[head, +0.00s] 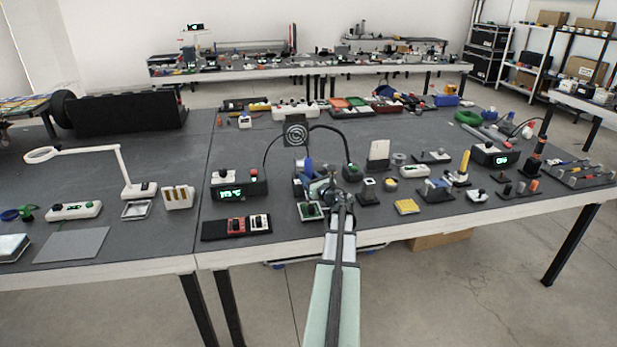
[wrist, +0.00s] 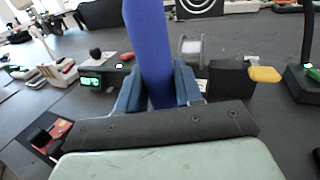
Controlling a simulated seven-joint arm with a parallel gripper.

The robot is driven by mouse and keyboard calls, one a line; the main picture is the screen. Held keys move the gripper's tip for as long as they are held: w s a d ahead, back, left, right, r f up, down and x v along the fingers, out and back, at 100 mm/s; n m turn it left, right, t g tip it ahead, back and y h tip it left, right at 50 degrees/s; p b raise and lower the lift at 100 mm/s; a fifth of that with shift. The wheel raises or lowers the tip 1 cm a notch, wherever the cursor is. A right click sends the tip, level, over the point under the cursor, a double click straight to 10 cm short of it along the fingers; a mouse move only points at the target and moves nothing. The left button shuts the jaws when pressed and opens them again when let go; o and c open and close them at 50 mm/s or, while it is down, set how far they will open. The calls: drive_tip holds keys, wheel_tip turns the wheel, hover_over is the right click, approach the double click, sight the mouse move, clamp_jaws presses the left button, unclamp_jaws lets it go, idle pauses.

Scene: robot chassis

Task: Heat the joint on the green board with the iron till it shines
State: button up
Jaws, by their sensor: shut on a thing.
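My gripper (head: 326,190) is over the front part of the right-hand bench in the head view. In the wrist view my gripper's blue-grey fingers (wrist: 160,92) are closed around a thick blue handle (wrist: 149,40), which looks like the iron's. The handle stands roughly upright between them, and its tip is hidden. A small green board (head: 311,210) in a dark frame lies near the front edge, just left of and in front of my gripper. Its joint is too small to judge for shine. The board cannot be made out in the wrist view.
A station with a green display (head: 238,189) stands to the left, with a red and black block (head: 237,227) in front. A fan-like disc (head: 296,133) rises behind. A yellow sponge (head: 407,206) lies to the right. A spool (wrist: 190,48) is beyond the fingers.

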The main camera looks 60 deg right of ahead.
sight(310, 162)
drive_tip(key=shift+f, duration=0.4)
idle(1.9)
drive_tip(key=shift+r, duration=3.8)
